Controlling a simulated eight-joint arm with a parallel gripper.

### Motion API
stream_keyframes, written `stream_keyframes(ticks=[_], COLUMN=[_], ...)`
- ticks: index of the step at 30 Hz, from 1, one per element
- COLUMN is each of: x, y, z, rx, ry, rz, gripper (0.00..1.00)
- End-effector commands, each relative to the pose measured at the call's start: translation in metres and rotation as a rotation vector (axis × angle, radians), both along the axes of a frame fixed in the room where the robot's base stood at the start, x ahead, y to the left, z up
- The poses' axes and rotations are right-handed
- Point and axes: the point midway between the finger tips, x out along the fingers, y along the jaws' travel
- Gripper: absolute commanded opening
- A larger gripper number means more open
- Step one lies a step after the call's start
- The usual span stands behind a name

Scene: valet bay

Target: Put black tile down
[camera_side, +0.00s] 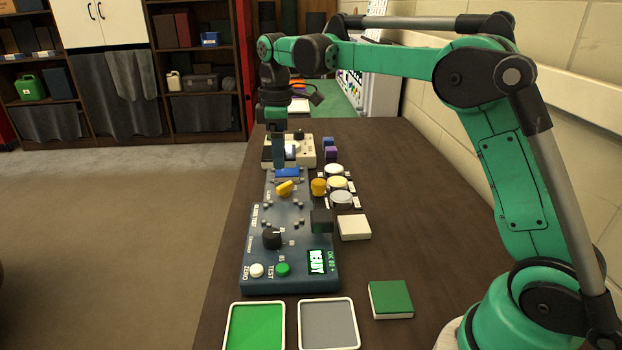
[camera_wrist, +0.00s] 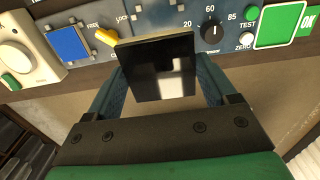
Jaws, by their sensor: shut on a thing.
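My gripper (camera_wrist: 163,80) is shut on the black tile (camera_wrist: 158,72), a glossy dark square gripped by its sides between the two blue-grey fingers in the wrist view. The tile is in front of the lower edge of the instrument panel in that view. In the side view my gripper (camera_side: 279,155) points down near the far end of the blue-grey test unit (camera_side: 251,250). There I cannot clearly make out the tile against the dark parts around the fingers.
A blue square (camera_side: 287,173) lies at the unit's far end. A dark cube (camera_side: 321,221), a white tile (camera_side: 354,227) and a green tile (camera_side: 391,299) are at right. Green (camera_side: 229,346) and grey (camera_side: 329,322) white-rimmed pads lie in front.

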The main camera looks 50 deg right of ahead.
Motion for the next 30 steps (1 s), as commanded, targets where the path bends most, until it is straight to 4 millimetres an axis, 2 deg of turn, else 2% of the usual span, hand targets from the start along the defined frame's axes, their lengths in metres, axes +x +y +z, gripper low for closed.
stream_keyframes(ticks=[3, 9, 14, 21, 30], x=[0.000, 0.000, 0.000, 0.000, 0.000], y=[0.000, 0.000, 0.000, 0.000, 0.000], z=[-0.032, -0.073, -0.086, -0.119, -0.121], rx=[0.000, 0.000, 0.000, 0.000, 0.000], ry=[0.000, 0.000, 0.000, 0.000, 0.000], rz=[0.000, 0.000, 0.000, 0.000, 0.000], gripper=[0.23, 0.23, 0.23, 0.23, 0.23])
